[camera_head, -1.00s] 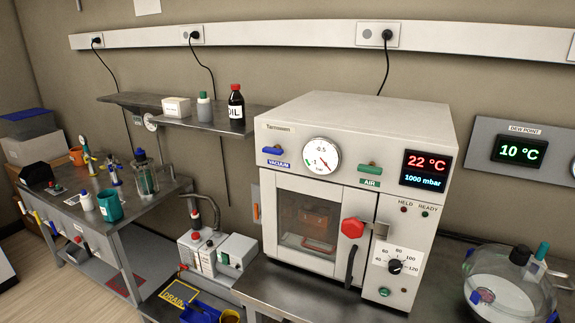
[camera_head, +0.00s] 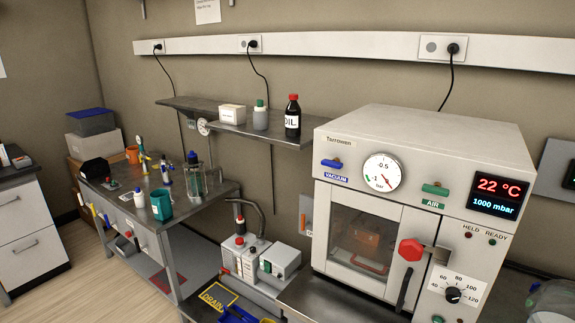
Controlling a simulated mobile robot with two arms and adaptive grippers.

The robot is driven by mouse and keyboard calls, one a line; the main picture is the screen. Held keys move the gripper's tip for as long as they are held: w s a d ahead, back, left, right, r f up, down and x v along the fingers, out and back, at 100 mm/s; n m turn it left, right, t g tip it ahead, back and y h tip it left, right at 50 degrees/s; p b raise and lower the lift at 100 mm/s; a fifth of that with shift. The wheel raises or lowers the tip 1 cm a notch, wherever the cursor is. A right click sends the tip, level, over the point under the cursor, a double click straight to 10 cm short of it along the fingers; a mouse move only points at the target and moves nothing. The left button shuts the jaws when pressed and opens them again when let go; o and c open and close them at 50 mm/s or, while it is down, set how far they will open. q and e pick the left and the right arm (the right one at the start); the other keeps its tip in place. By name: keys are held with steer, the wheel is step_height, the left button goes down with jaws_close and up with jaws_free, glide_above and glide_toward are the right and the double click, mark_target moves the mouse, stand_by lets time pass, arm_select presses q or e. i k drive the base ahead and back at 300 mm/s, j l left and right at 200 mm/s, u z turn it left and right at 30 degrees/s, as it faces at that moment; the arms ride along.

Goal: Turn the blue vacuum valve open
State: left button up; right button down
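The blue vacuum valve (camera_head: 332,163) is a small blue lever at the upper left of the white oven's front (camera_head: 420,150). It lies roughly level, above a blue "VACUUM" label (camera_head: 336,177). To its right is a round pressure gauge (camera_head: 382,172) marked in bar. A green air valve (camera_head: 435,189) sits further right. The display (camera_head: 497,195) reads 22 °C and 1000 mbar. The oven door with its window (camera_head: 362,240) is shut, with a red knob (camera_head: 410,250) at its right. Neither of my grippers is in view.
A pump (camera_head: 245,258) stands left of the oven. A shelf (camera_head: 222,124) above it holds a white box, a bottle and an oil bottle (camera_head: 292,117). A cluttered side bench (camera_head: 165,225) is further left. Floor (camera_head: 85,265) shows at the lower left.

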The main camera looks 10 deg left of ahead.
mark_target(335, 164)
steer(key=i+j, duration=0.15)
steer(key=j, duration=0.2)
steer(key=i+j+z, duration=0.1)
steer(key=j, duration=0.25)
steer(key=i+j+z, duration=0.1)
steer(key=j, duration=0.25)
steer(key=i+j, duration=0.15)
steer(key=j, duration=0.2)
steer(key=i+j+z, duration=0.1)
steer(key=j, duration=0.3)
